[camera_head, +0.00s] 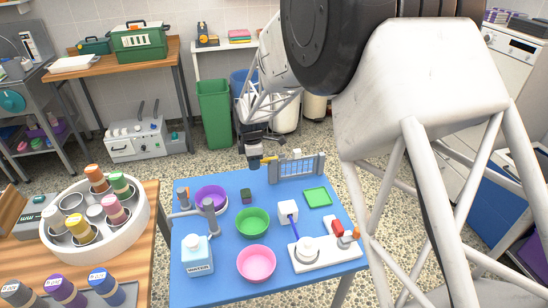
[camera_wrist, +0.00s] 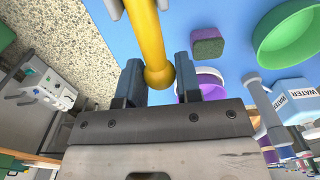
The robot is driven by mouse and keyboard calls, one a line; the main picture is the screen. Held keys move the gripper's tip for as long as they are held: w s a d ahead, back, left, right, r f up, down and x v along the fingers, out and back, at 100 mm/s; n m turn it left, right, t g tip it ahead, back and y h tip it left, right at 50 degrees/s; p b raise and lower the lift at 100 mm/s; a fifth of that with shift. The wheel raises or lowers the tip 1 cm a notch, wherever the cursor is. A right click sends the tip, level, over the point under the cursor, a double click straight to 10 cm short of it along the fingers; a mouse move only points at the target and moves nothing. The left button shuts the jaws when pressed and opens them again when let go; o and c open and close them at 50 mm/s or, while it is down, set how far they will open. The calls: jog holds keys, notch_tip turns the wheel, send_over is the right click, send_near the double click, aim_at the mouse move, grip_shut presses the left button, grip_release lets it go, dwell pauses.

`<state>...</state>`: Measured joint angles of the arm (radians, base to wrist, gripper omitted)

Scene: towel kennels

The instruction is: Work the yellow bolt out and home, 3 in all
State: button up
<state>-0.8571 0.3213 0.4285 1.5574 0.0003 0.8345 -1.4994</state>
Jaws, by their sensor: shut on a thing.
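The yellow bolt (camera_head: 269,160) is at the left end of a small grey barred gate (camera_head: 297,168) at the back of the blue table. My gripper (camera_head: 255,163) is at the bolt's outer end, just left of the gate. In the wrist view my gripper (camera_wrist: 159,75) has its two dark fingers on either side of the bolt's round end, shut on it. The bolt's yellow shaft (camera_wrist: 147,32) runs up out of the top of that view, past a bit of grey metal. The bolt's far end is hidden.
On the blue table (camera_head: 220,288) are a purple bowl (camera_head: 212,208), a green bowl (camera_head: 238,232), a pink bowl (camera_head: 256,278), a dark green-and-purple sponge (camera_head: 246,196), a water jug (camera_head: 197,262) and a green tray (camera_head: 330,196). A wooden table with cups stands at left.

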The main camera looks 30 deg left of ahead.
jog(key=shift+w+d, duration=1.1)
dwell(0.6)
jog(key=o, duration=1.3)
jog(key=shift+r, duration=0.1)
jog(key=shift+r, duration=4.95)
